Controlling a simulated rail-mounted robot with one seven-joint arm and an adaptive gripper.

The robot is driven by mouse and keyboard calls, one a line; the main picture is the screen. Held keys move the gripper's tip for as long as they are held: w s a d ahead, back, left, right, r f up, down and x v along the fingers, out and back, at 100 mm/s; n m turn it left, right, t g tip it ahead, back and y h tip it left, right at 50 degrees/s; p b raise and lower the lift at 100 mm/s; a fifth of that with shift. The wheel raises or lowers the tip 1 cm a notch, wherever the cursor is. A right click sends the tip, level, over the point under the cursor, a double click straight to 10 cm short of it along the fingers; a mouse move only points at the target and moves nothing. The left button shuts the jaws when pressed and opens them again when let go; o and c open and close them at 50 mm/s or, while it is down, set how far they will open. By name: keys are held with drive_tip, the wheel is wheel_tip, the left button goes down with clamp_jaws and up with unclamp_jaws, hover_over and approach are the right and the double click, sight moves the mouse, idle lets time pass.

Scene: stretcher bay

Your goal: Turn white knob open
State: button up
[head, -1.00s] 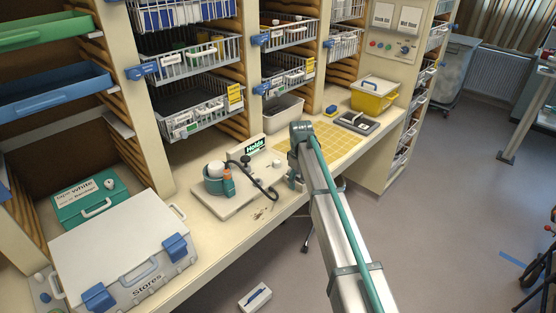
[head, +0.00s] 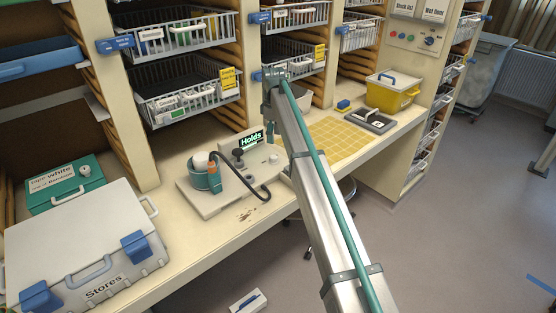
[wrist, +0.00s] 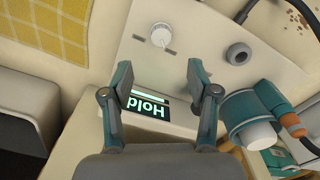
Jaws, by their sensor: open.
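A white round knob (wrist: 160,35) sits on the pale base plate (wrist: 205,20) in the wrist view, with a dark mark on either side. It also shows small in the head view (head: 273,158), on the base plate at the bench. The lit display (wrist: 146,106) lies between the fingers.
A teal pot with a white top (head: 203,172) and a black hose (head: 255,188) stand on the plate. A dark round knob (wrist: 238,54) is to the right. A yellow grid mat (head: 338,138) lies beside the plate. Wire baskets (head: 190,100) hang above. A stores case (head: 75,235) stands left.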

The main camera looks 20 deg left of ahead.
sight(274, 156)
wheel_tip(274, 156, down, 10)
drive_tip(key=p, duration=0.3)
drive_tip(key=shift+s+f, duration=0.1)
drive_tip(key=shift+f, duration=0.1)
clamp_jaws()
idle(0.3)
